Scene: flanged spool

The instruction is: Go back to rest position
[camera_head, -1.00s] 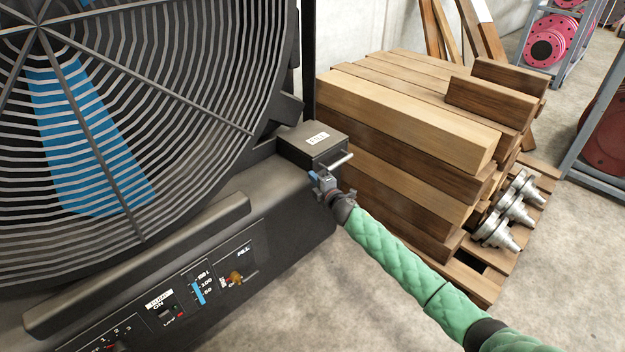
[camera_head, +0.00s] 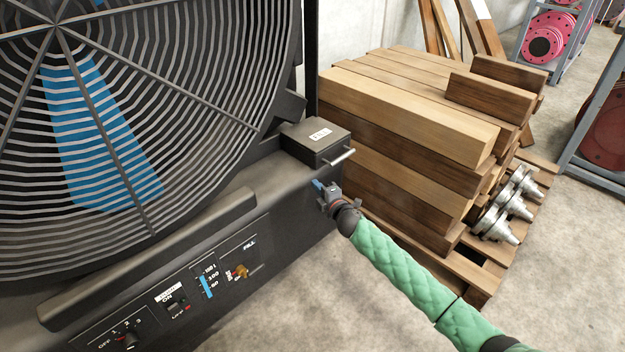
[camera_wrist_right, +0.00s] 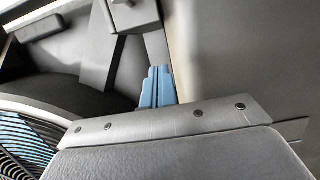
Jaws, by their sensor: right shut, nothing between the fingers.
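My right gripper (camera_head: 319,186) comes in on the green-sleeved arm from the lower right. Its blue fingers are together and empty, and they also show side by side in the right wrist view (camera_wrist_right: 158,87). It is just below the dark box (camera_head: 316,141) with a white label on the fan machine (camera_head: 235,200). The box's lid looks shut, and its light bar handle (camera_head: 341,157) sticks out towards the right. The gripper appears apart from the handle. My left gripper is not in view.
A stack of wooden beams (camera_head: 410,120) on a pallet stands right of the gripper, with metal flanged parts (camera_head: 508,205) on its right edge. The machine's control panel (camera_head: 185,290) is at lower left. Bare concrete floor (camera_head: 310,300) lies in front. A rack with red spools (camera_head: 548,42) stands behind.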

